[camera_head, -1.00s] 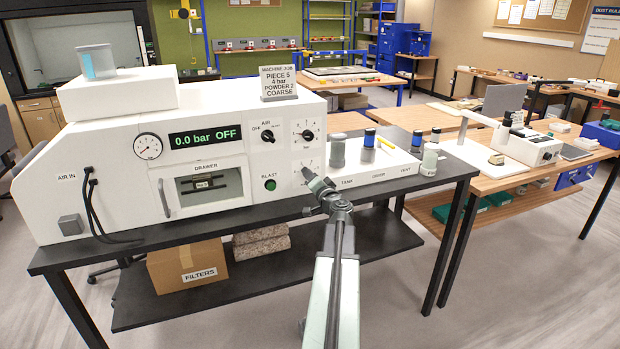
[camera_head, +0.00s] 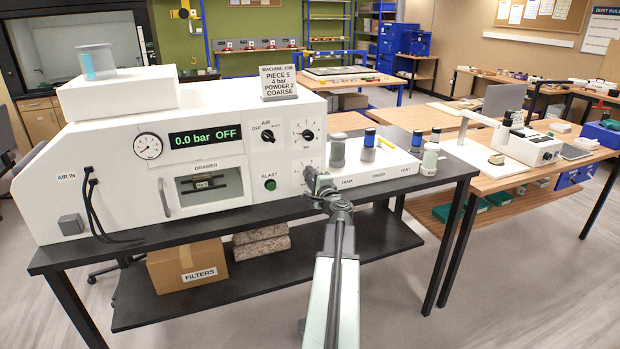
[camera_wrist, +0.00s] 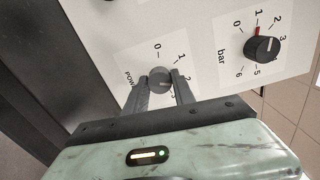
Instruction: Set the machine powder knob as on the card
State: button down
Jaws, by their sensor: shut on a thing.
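The white machine (camera_head: 130,115) stands on the dark table, its display reading 0.0 bar OFF. The card (camera_head: 279,82) on top reads PIECE 5, 4 bar, POWDER 2, COARSE. The powder knob (camera_wrist: 159,78) is a small dark grey knob with dial numbers 0 to 3 showing around it. My gripper (camera_wrist: 160,90) is shut on this knob, one finger on each side. Its pointer is too small to read surely. In the head view my gripper (camera_head: 312,178) hides most of the knob at the panel's lower right.
The bar knob (camera_wrist: 262,46) sits close beside my gripper, above the powder knob on the panel. The AIR knob (camera_head: 268,136) and green BLAST button (camera_head: 270,184) are to the left. Several jars stand on a white tray (camera_head: 372,168) to the right.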

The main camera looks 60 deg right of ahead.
jog(key=shift+m, duration=0.3)
jog(key=c, duration=1)
grip_release()
jog(key=shift+c, duration=0.2)
jog(key=v, duration=0.7)
jog(key=shift+s+a, duration=0.2)
jog(key=shift+a, duration=0.05)
